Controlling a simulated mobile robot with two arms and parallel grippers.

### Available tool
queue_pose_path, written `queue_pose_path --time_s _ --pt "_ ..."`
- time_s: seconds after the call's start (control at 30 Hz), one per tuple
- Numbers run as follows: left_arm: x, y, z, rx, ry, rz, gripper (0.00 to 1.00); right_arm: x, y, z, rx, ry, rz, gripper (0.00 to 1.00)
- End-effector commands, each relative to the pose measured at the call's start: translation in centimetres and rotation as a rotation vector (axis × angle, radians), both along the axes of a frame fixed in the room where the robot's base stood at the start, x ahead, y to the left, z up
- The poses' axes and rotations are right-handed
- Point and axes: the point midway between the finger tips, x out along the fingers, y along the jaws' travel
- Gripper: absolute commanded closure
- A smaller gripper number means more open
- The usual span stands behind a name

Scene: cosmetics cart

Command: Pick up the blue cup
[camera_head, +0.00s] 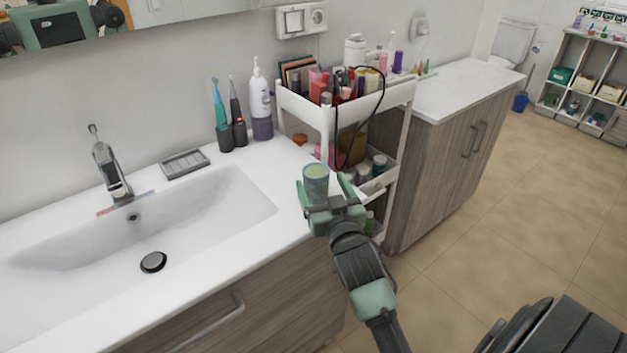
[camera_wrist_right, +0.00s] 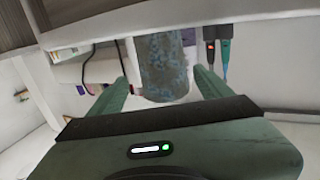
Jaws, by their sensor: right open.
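The blue cup (camera_head: 315,185) stands upright near the right end of the white washbasin counter, close to its front edge. It is blue-grey and speckled, with a pale greenish inside. My right gripper (camera_head: 322,184) reaches it from the front, with one finger on each side of the cup. In the right wrist view the cup (camera_wrist_right: 163,68) lies between the two green fingers (camera_wrist_right: 165,82), which are open, with a visible gap on both sides. The cup's lower part is hidden by the gripper in the head view. My left gripper is not in view.
A white cart (camera_head: 345,108) full of cosmetics stands just right of the counter. A white bottle (camera_head: 260,103), two electric toothbrushes (camera_head: 228,125) and a soap dish (camera_head: 185,163) are behind the cup. The sink (camera_head: 150,225) and tap (camera_head: 108,170) are to the left.

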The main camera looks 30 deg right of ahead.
Motion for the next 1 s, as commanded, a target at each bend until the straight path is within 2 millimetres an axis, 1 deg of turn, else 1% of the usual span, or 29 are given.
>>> queue_pose_path --time_s 0.1,0.27,0.3,0.37,0.43,0.53,0.63,0.8,0.83,0.87,0.9,0.97,1.0 --pt "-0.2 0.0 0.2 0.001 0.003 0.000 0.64 1.4 -0.4 0.1 -0.002 -0.002 0.000 0.21" --pt "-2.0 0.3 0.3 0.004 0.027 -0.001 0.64 3.1 -0.8 -0.6 -0.001 0.000 0.000 0.21" --pt "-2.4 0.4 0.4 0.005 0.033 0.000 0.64 3.7 -0.9 -0.9 -0.001 0.001 0.000 0.21" --pt "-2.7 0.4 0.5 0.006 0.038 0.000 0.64 4.6 -1.1 -1.3 0.000 0.001 0.000 0.21" --pt "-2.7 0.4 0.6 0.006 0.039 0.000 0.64 5.6 -1.4 -1.4 -0.002 0.000 0.000 0.21" --pt "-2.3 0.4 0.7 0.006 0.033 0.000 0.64 6.5 -1.7 -1.4 -0.002 0.000 0.001 0.21" --pt "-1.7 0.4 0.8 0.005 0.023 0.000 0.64 6.9 -1.8 -1.5 -0.002 0.000 0.002 0.21" --pt "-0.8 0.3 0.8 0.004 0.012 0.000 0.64 6.8 -1.8 -1.6 -0.001 0.000 0.002 0.21" --pt "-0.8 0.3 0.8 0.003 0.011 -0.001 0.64 6.8 -1.8 -1.6 -0.001 0.000 0.002 0.26" --pt "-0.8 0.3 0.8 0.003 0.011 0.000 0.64 6.8 -1.8 -1.6 -0.001 0.000 0.002 0.34" --pt "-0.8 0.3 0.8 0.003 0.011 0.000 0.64 6.8 -1.8 -1.6 -0.001 0.000 0.002 0.46" --pt "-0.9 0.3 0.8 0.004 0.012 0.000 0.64 6.8 -1.8 -1.6 -0.001 0.000 0.002 0.62" --pt "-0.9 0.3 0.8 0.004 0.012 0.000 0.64 6.8 -1.8 -1.6 -0.001 0.000 0.002 0.73"
